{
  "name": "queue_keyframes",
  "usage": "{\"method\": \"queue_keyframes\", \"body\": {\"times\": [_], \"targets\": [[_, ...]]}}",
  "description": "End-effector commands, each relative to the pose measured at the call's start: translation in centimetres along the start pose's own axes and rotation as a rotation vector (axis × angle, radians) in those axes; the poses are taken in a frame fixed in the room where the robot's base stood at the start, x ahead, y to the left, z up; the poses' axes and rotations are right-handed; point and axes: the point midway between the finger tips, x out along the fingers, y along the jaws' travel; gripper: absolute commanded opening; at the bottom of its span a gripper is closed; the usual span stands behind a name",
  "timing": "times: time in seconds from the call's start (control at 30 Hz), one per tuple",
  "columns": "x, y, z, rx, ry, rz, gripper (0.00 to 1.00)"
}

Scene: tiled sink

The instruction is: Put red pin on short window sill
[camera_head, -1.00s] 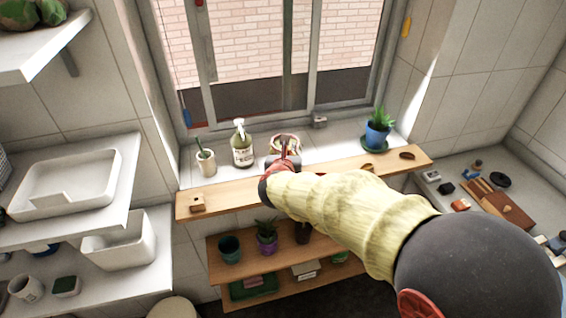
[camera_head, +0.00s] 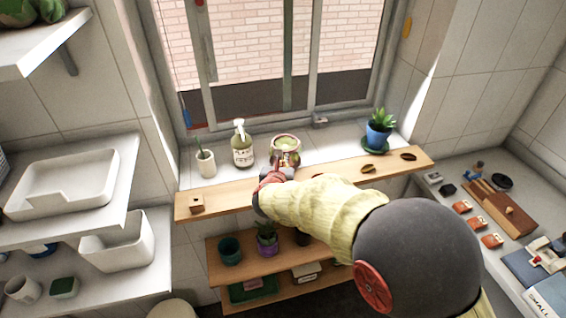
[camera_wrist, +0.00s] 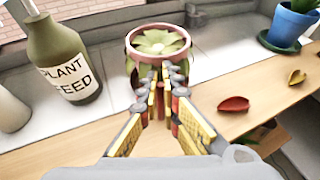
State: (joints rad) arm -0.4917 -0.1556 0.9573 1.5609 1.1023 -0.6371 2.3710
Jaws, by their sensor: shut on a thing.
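My gripper (camera_head: 274,172) is over the wooden ledge in front of the window, just in front of a pink-rimmed pot with a pale green plant (camera_head: 285,150). In the wrist view its fingers (camera_wrist: 168,82) are closed around a thin reddish piece, apparently the red pin, mostly hidden between them. The pot (camera_wrist: 160,42) is directly beyond the fingertips; whether they touch cannot be told. The white window sill (camera_head: 330,141) runs behind the wooden ledge (camera_head: 235,192).
A plant feed bottle (camera_head: 242,146) and a white cup (camera_head: 205,163) stand left of the pot on the sill. A blue potted plant (camera_head: 378,132) stands at its right.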

Motion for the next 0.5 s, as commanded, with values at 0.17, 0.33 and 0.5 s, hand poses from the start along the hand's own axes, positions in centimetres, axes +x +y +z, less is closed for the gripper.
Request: {"method": "queue_keyframes", "body": {"times": [0.17,0.33,0.5], "targets": [[0.05,-0.01,-0.17,0.000,0.001,0.000,0.11],[0.05,0.00,-0.15,0.000,0.000,0.000,0.21],[0.05,0.00,-0.15,0.000,0.000,0.000,0.23]]}}
